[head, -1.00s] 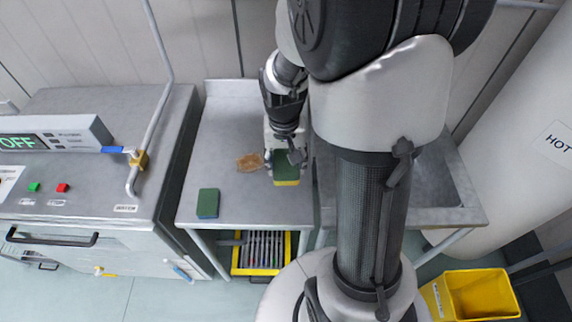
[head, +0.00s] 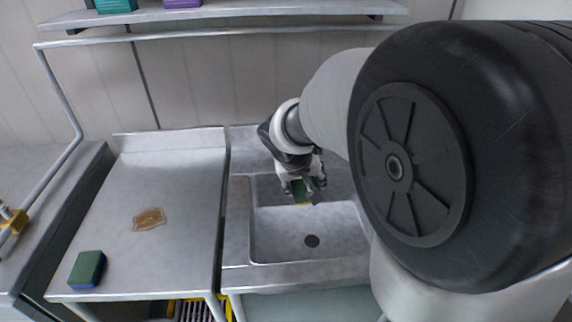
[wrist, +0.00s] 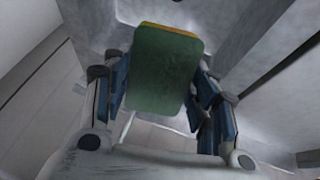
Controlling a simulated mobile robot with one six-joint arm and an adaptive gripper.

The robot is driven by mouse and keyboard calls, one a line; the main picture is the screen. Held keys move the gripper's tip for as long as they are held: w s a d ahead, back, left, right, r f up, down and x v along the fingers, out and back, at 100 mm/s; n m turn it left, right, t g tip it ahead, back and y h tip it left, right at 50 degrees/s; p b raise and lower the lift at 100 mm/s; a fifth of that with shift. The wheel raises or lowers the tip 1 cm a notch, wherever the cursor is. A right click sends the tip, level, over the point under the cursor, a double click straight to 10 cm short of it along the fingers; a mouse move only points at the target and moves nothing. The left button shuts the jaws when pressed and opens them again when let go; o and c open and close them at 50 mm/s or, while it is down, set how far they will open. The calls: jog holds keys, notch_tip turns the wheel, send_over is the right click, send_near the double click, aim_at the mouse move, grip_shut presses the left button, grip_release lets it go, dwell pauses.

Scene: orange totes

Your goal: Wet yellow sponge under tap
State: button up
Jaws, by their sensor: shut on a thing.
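My gripper (head: 303,188) is shut on the yellow sponge (head: 301,192), which has a green scouring side and a yellow edge. In the wrist view the sponge (wrist: 165,70) sits between the two fingers, green face toward the camera and yellow at the far edge. In the head view it hangs over the back of the sink (head: 280,232), apart from the basin floor. The sink's drain shows near the middle of the basin. No tap is visible; my arm hides the right of the sink.
A green and blue sponge (head: 86,268) lies at the front left of the steel table (head: 185,200). A brown stain (head: 149,219) is behind it. A wall shelf (head: 240,14) holds teal and purple boxes. A bent pipe (head: 58,75) stands at left.

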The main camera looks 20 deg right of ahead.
jog(key=shift+w+d+f+p, duration=0.1)
jog(key=shift+w+d+p, duration=0.2)
jog(key=shift+w, duration=0.3)
jog(key=w+d+f+p, duration=0.2)
jog(key=w+d+p, duration=0.2)
jog(key=w+d, duration=0.4)
jog(key=shift+w+f, duration=0.25)
jog(key=shift+w, duration=0.25)
jog(key=s+a+b, duration=0.5)
jog(key=s, duration=0.1)
dwell(0.8)
jog(key=shift+a, duration=0.15)
dwell(1.1)
